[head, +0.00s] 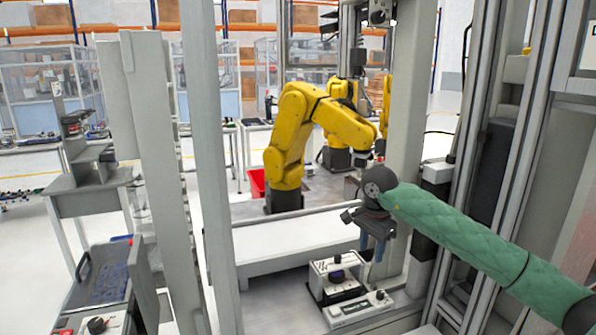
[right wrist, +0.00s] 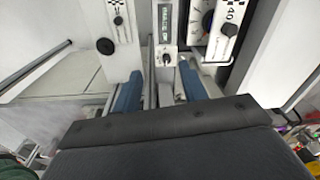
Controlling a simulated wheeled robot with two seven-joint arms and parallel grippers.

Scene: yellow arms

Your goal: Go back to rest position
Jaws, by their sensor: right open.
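My right arm, in a green padded sleeve, comes in from the right in the head view. My right gripper (head: 373,247) points down above a light control box with a dark knob (head: 337,276). In the right wrist view my right gripper (right wrist: 158,84) shows two blue fingers, apart, with no object held between them. Beyond the fingertips is a panel with a small switch (right wrist: 166,58). Whether the fingers touch the panel I cannot tell. My left gripper is not in view.
A second low panel (head: 361,308) lies in front of the control box. Grey posts (head: 205,150) stand at the left, and a metal frame (head: 520,130) rises close at the right. A yellow robot arm (head: 290,135) stands behind a white ledge (head: 300,243).

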